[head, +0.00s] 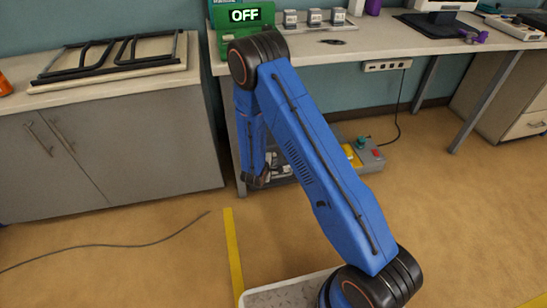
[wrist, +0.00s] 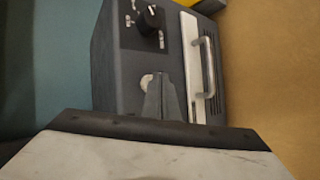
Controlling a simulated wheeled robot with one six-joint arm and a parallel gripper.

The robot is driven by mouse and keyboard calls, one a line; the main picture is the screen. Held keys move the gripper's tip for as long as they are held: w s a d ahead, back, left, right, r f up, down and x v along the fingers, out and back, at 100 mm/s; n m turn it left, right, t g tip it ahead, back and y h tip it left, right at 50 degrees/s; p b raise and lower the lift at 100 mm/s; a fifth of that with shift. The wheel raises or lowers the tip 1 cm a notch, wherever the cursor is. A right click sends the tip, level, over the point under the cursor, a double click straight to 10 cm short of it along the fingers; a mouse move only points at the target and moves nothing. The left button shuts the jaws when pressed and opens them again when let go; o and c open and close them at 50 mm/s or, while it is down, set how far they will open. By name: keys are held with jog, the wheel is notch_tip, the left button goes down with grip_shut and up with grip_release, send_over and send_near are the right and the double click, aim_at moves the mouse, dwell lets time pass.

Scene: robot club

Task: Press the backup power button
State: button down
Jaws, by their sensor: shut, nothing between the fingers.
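In the wrist view, a dark grey box (wrist: 118,70) faces me, with a black rotary knob (wrist: 149,22) and a pale handle (wrist: 205,65). A small round pale button (wrist: 146,80) sits on its face, partly hidden by my fingers. My gripper (wrist: 166,78) is shut and empty, its tips at or just in front of the face beside the button. I cannot tell whether they touch. In the head view my arm reaches down under the bench, and the box there is mostly hidden behind it. The green unit (head: 288,43) on the bench shows OFF on its display (head: 245,15).
A bench (head: 350,48) with small devices lies above. A grey cabinet (head: 120,140) is at left. A cable (head: 120,245) crosses the open floor.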

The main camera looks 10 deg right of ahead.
jog(key=s, duration=0.6)
dwell(0.5)
dwell(0.3)
jog(key=s+d+r+m+g+h, duration=0.1)
jog(key=d+r+m+h, duration=0.1)
jog(key=d+r, duration=0.5)
jog(key=s+d+r+m+g+h, duration=0.1)
jog(key=s+d+r+m+h, duration=0.15)
jog(key=r, duration=0.95)
jog(key=s+d+r+m+g, duration=0.45)
jog(key=s+d+r, duration=0.25)
jog(key=s+r, duration=0.45)
jog(key=s+r+m+g+y, duration=0.25)
jog(key=s+r+y, duration=0.25)
jog(key=s+r, duration=0.55)
jog(key=s+a+r+t+y, duration=0.2)
jog(key=s+a+y, duration=0.1)
jog(key=s, duration=0.4)
jog(key=s+a+r+m+t+y, duration=0.1)
jog(key=s+a+r+t+y, duration=0.1)
jog(key=s+a, duration=0.3)
jog(key=s+r+y, duration=0.1)
jog(key=s, duration=0.1)
jog(key=shift+s+a+r, duration=0.2)
jog(key=shift+s+a, duration=0.15)
